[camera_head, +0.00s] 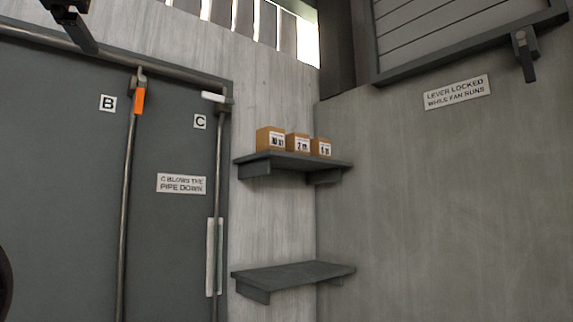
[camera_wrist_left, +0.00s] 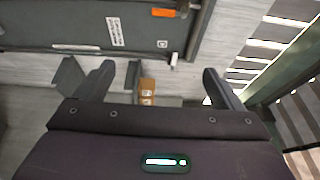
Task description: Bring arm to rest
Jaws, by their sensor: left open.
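My left gripper (camera_wrist_left: 158,82) is in the left wrist view, with its two dark fingers spread wide and nothing between them. The fingers stand apart from the wall, the panel and the shelves behind. In the head view a dark jointed piece (camera_head: 74,22) hangs in at the top left corner; I cannot tell whether it is part of my left arm. My right gripper is in neither view.
The grey panel (camera_head: 62,170) carries an orange handle (camera_head: 139,101) and a white handle (camera_head: 213,97) on upright rods. Several brown boxes (camera_head: 270,140) stand on the upper shelf (camera_head: 300,162); the lower shelf (camera_head: 295,275) is empty. A dark lever (camera_head: 525,55) hangs at upper right.

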